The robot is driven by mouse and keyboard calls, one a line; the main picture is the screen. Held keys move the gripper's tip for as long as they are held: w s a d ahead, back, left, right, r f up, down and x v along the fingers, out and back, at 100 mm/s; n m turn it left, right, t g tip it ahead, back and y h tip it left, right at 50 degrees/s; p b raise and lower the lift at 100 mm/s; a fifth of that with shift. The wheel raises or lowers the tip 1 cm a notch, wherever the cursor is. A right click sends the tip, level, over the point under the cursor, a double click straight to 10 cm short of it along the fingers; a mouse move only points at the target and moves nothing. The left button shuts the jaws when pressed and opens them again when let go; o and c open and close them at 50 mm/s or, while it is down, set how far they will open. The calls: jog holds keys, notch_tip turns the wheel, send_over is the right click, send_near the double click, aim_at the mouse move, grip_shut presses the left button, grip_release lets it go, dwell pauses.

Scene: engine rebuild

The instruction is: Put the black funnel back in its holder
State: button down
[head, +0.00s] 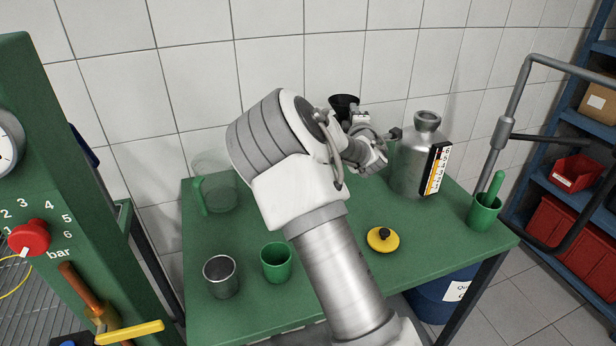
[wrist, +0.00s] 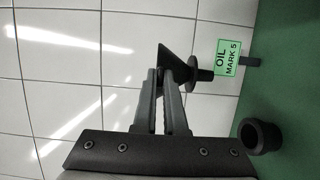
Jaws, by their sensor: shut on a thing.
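The black funnel (head: 344,103) stands at the back, beyond my arm, with its wide mouth up. My gripper (wrist: 170,80) is shut on the funnel, and the fingers meet its cone (wrist: 177,64) in the wrist view. A black ring-shaped cup (wrist: 258,136) stands apart from the funnel over the green surface. I cannot tell whether it is the holder.
A green "OIL MARK 5" label (wrist: 228,58) is near the funnel in the wrist view. On the green table (head: 335,293) are a steel bottle (head: 410,172), clear jug (head: 219,190), steel cup (head: 221,277), green cup (head: 276,262), yellow lid (head: 383,240) and green container (head: 483,212).

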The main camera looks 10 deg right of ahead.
jog(key=s+a+f, duration=0.1)
jog(key=a+f, duration=0.9)
jog(key=a, duration=0.1)
jog(key=shift+a+f, duration=0.2)
jog(key=shift+f, duration=0.2)
jog(key=shift+s, duration=0.1)
jog(key=shift+f+b, duration=0.35)
jog(key=shift+b, duration=0.3)
jog(key=shift+f+b, duration=0.3)
jog(key=shift+b, duration=0.05)
jog(key=c, duration=1)
grip_release()
jog(key=shift+r, duration=0.2)
